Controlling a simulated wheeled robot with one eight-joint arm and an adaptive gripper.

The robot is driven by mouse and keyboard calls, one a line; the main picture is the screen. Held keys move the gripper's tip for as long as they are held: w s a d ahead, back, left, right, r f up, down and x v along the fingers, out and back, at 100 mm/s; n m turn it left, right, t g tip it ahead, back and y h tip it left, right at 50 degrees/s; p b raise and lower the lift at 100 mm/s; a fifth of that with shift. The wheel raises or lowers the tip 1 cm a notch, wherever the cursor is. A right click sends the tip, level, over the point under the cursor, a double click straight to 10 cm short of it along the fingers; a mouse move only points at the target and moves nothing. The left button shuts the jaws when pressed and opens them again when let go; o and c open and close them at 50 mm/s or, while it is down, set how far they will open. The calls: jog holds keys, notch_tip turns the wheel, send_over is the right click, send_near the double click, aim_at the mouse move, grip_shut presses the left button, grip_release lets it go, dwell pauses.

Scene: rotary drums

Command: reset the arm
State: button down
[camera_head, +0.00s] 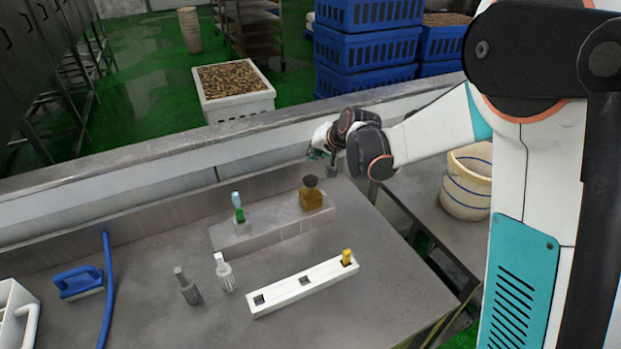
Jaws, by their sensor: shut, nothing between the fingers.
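My gripper (334,167) is at the end of my arm, over the back right of the grey metal table (150,300). It is small in the picture and partly hidden by my wrist. It is shut and holds nothing. It is to the right of a brown bottle (312,196), which stands on a raised grey block (265,229), and it appears apart from the bottle.
A green-and-blue item (238,208) also stands on the block. A white rack (300,289) with square holes holds a yellow piece (347,257). Two bottles, grey (187,287) and white (224,272), stand left. A blue brush (79,282) and blue hose (107,290) lie further left.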

jog(key=shift+s, duration=0.1)
jog(key=s+d+r+n+h+b, duration=0.1)
jog(key=s+d+r+b, duration=0.2)
jog(key=s, duration=0.7)
jog(key=s+d+r+n+h+b, duration=0.1)
jog(key=s+d+r+b, duration=0.15)
jog(key=s+d, duration=0.45)
jog(key=s+d+f+h+b, duration=0.1)
jog(key=s+d+f, duration=0.1)
jog(key=s, duration=0.8)
jog(key=s+d+f+n+g+h+b, duration=0.1)
jog(key=s+d+f, duration=0.1)
jog(key=s, duration=0.9)
jog(key=shift+f+b, duration=0.4)
jog(key=shift+f, duration=0.4)
